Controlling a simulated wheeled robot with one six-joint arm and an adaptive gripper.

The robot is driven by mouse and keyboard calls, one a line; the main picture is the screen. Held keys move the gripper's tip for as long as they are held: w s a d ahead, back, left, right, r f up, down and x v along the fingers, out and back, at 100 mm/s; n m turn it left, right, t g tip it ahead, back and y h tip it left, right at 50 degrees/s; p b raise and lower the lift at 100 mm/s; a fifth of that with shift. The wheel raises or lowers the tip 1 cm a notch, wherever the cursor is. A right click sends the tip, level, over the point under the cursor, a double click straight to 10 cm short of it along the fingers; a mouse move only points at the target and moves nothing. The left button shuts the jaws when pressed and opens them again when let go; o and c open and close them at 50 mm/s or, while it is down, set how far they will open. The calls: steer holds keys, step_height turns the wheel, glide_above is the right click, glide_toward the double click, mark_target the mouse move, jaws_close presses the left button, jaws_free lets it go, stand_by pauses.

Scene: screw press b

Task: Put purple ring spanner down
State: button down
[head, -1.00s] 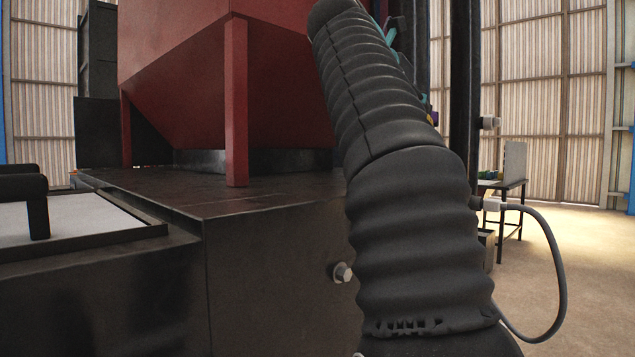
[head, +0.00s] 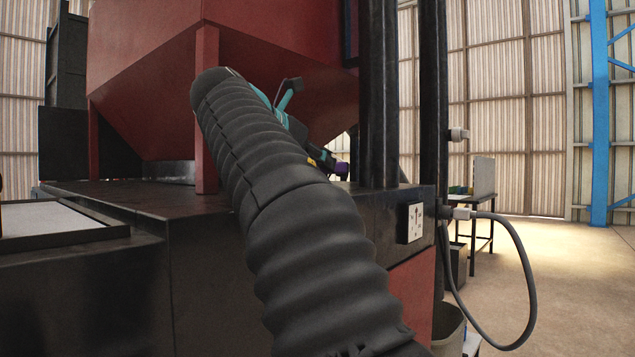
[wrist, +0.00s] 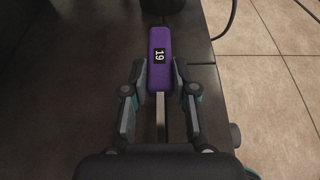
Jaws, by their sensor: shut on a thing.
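In the wrist view the purple ring spanner (wrist: 159,58) lies between the two fingers of my gripper (wrist: 160,78). I cannot tell whether the spanner touches anything below.
A red hopper-like body (head: 150,110) stands on a dark machine bed (head: 120,196). Dark columns (head: 378,100) rise right of my gripper. A cable (head: 528,270) loops at the right. A table (head: 478,205) with small items stands farther back, with open floor (head: 570,270) beside it.

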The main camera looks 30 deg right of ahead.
step_height(320, 180, down, 3)
steer(key=shift+r+b, duration=0.15)
steer(key=shift+b, duration=0.35)
steer(key=c, duration=0.9)
jaws_free()
steer(key=p+v, duration=0.2)
steer(key=v, duration=0.8)
steer(key=shift+a+r+p, duration=0.2)
steer(key=shift+a+p, duration=0.1)
steer(key=shift+p, duration=0.1)
steer(key=shift+s+a+r, duration=0.2)
steer(key=shift+s+a, duration=0.1)
steer(key=shift+a, duration=0.3)
steer(key=shift+s, duration=0.1)
